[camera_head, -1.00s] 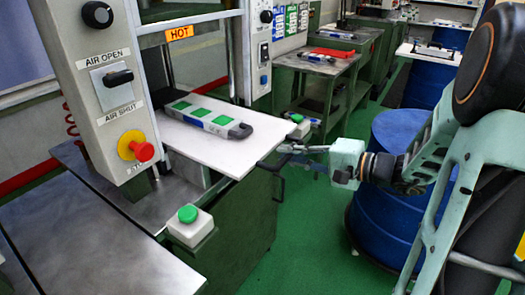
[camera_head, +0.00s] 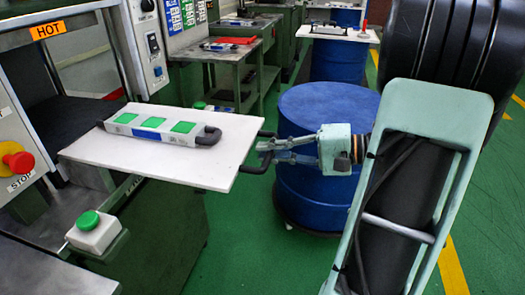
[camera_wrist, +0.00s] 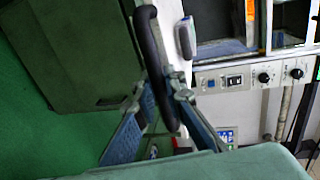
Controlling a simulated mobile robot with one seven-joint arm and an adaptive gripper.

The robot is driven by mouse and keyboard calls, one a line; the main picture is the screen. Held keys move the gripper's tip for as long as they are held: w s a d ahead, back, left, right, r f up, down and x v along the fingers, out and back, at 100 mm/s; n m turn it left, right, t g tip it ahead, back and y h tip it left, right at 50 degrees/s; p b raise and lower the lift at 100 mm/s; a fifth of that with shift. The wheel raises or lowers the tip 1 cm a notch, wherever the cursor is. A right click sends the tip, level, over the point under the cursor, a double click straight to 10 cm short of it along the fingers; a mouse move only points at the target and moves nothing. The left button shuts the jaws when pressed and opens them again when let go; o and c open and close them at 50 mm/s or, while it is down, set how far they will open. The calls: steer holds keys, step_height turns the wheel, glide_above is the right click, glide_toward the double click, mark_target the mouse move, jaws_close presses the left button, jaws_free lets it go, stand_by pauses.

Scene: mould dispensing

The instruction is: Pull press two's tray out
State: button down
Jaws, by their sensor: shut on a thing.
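The tray is a white flat plate (camera_head: 88,152) that sticks out of the press (camera_head: 80,75) on the left in the head view. A grey mould (camera_head: 160,128) with green squares and dark end handles lies on it. The tray's black handle (camera_head: 266,145) is at its right end and also shows in the wrist view (camera_wrist: 148,42). My gripper (camera_head: 268,154) is shut on this handle, with its fingers on both sides of the bar in the wrist view (camera_wrist: 162,98). The tray looks level. Its inner edge is near the press frame.
A blue drum (camera_head: 315,105) stands just behind my gripper. A green push-button box (camera_head: 96,230) stands in front of the tray, and a red stop button (camera_head: 20,162) is on the press. A side bench (camera_head: 225,62) stands behind. Green floor is clear below the tray.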

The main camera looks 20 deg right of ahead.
steer(key=shift+s+d, duration=0.1)
stand_by(0.3)
steer(key=c, duration=2)
jaws_free()
steer(key=shift+o, duration=0.2)
steer(key=shift+d, duration=0.1)
steer(key=v, duration=1.1)
steer(key=shift+s+d, duration=0.3)
steer(key=shift+d, duration=0.05)
